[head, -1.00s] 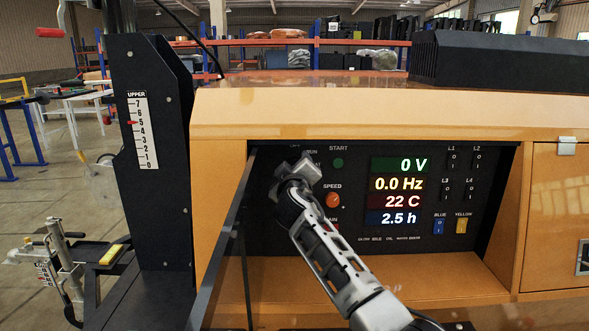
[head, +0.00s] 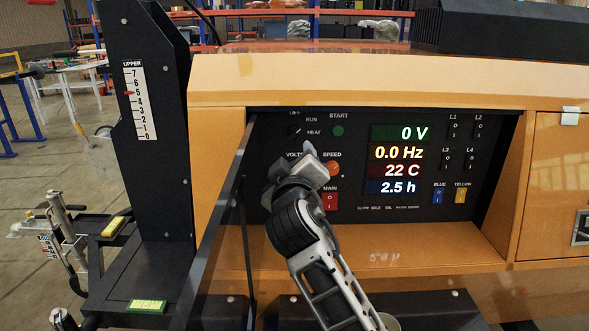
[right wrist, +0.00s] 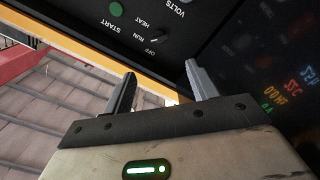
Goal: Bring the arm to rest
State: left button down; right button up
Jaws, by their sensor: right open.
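My right gripper (head: 308,160) is in front of the left part of the black control panel (head: 350,217), below the START button (head: 338,131). It covers part of the VOLTS area and sits close to the orange SPEED knob (head: 334,168). In the right wrist view the two fingers (right wrist: 157,92) are apart with nothing between them. The START button (right wrist: 116,9) and the OFF/RUN/HEAT switch (right wrist: 157,38) lie beyond the fingertips there. I cannot tell the exact gap between fingers and panel. My left gripper is not in view.
An open door (head: 222,215) stands along the panel recess's left side. The displays (head: 398,160) read 0 V, 0.0 Hz, 22 C and 2.5 h. A black mast with an UPPER scale (head: 139,100) rises at left. The recess floor (head: 420,243) is bare at right.

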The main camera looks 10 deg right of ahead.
jog(key=shift+s+a, duration=0.1)
jog(key=shift+s, duration=0.6)
jog(key=s+d+f+g+y, duration=0.15)
jog(key=s+f, duration=0.25)
jog(key=f, duration=0.6)
jog(key=s+a+f+g+y, duration=0.15)
jog(key=s+f, duration=0.25)
jog(key=f, duration=0.6)
jog(key=s+d+f+m+g+y, duration=0.1)
jog(key=s+f+m+g, duration=0.1)
jog(key=s+f, duration=0.5)
jog(key=s+d+f+m+g+y, duration=0.2)
jog(key=s+f, duration=0.5)
jog(key=s, duration=0.7)
jog(key=shift+s+f, duration=0.15)
jog(key=shift+f, duration=0.15)
